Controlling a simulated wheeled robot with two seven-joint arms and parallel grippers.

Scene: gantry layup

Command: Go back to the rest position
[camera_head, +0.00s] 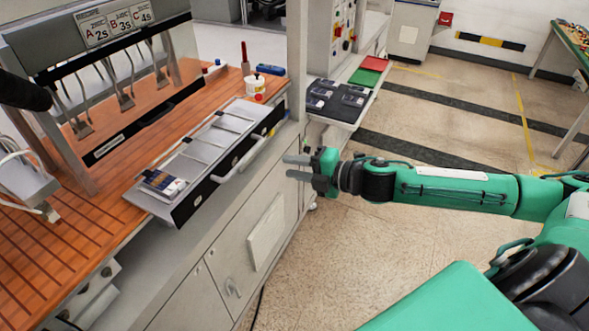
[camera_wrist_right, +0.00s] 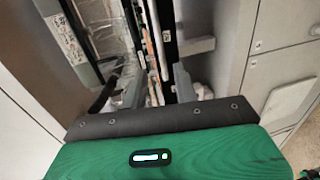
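My right gripper (camera_head: 297,167) is at the end of my green arm, which reaches in from the right. Its two grey fingers point left and stand apart with nothing visible between them. It hangs in front of the cabinet doors (camera_head: 252,225), below and to the right of the drawer tray (camera_head: 170,215); I cannot tell if it touches the cabinet. In the right wrist view the green gripper body fills the bottom, and no held object shows. My left gripper is not in view.
A black tray with dark parts (camera_head: 335,102) stands beyond the gripper. A gantry panel (camera_head: 108,25) rises over the orange slatted bench (camera_head: 45,245). The floor (camera_head: 400,245) below my right arm is clear.

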